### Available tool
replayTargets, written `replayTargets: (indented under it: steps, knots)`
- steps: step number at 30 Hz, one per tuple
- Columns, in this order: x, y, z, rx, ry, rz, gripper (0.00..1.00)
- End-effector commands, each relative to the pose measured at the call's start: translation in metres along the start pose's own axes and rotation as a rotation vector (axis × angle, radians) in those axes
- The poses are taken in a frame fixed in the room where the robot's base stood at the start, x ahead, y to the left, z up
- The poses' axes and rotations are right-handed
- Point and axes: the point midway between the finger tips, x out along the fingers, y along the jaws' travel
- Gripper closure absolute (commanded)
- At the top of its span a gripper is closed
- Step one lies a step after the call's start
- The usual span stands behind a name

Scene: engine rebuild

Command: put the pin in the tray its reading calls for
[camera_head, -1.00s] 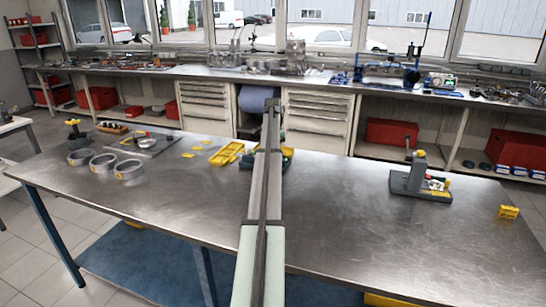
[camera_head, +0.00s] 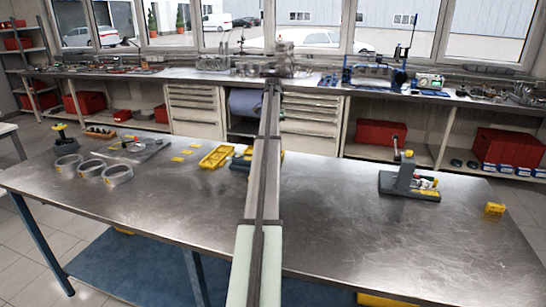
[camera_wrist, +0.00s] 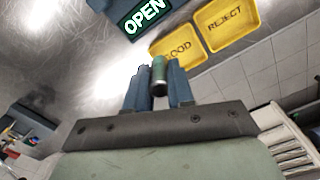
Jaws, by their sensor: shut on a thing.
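In the wrist view my gripper (camera_wrist: 157,84) is shut on a small pin (camera_wrist: 159,70), a cylinder with a green band and darker end, held between its two blue-grey fingers. Beyond the fingers are two yellow trays: one marked GOOD (camera_wrist: 180,50), partly covered by a finger, and one marked REJECT (camera_wrist: 227,24) to its right. In the head view a yellow tray (camera_head: 214,157) shows left of my arm. My arm hides the area behind it there, and the gripper and pin cannot be made out.
A grey stand with a lever (camera_head: 407,180) and a small yellow block (camera_head: 495,209) are on the right. The table between my arm and the stand is clear.

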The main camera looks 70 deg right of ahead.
Motion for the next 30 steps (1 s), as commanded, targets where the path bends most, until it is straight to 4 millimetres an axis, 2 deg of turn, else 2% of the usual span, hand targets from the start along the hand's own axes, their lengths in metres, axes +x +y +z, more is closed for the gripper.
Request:
replayTargets:
  steps: [1, 5, 11, 16, 22, 30]
  knots:
    - [-0.003, -0.012, -0.014, 0.018, 0.002, -0.002, 1.0]
    - [-0.007, -0.025, -0.029, 0.072, 0.011, -0.01, 1.0]
    - [-0.004, -0.026, -0.03, 0.154, 0.021, -0.021, 1.0]
    - [0.014, -0.026, -0.029, 0.164, 0.02, -0.02, 1.0]
    - [0.046, -0.026, -0.03, 0.163, 0.02, -0.02, 1.0]
    - [0.068, -0.027, -0.031, 0.162, 0.02, -0.02, 1.0]
